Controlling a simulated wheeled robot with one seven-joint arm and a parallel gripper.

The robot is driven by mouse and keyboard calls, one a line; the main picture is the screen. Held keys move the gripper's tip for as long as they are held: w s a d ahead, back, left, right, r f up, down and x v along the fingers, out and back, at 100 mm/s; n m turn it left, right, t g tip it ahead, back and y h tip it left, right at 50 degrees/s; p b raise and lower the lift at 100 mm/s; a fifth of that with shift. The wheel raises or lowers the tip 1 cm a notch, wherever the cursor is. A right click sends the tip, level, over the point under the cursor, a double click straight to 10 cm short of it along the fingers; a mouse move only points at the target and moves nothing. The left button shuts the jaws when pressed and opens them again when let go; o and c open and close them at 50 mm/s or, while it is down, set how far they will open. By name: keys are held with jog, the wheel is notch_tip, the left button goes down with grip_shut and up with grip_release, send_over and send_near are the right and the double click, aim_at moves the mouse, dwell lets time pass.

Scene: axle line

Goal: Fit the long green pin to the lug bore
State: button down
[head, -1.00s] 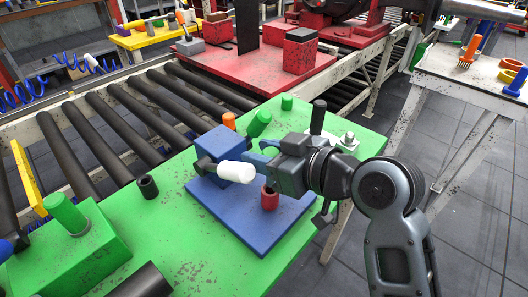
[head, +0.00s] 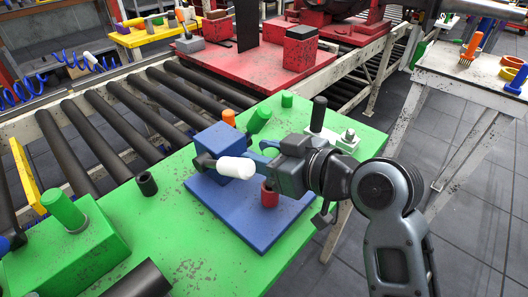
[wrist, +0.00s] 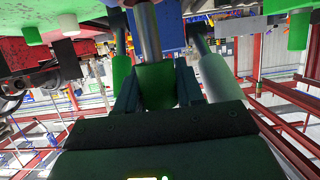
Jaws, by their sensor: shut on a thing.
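My gripper (wrist: 158,92) is shut on the green end of a pin (wrist: 155,85) in the wrist view. The pin's grey shaft (wrist: 147,30) points away from the jaws towards blue surfaces.
A leaning green cylinder (head: 259,120) and an orange piece (head: 229,117) stand behind the block. A red cylinder (head: 269,195) stands on the plate under my gripper. A black post (head: 318,115) rises behind it.

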jog(key=shift+f+b, duration=1.65)
jog(key=shift+f, duration=0.55)
jog(key=c, duration=0.6)
grip_release()
jog(key=shift+d, duration=0.1)
jog(key=shift+v, duration=3.85)
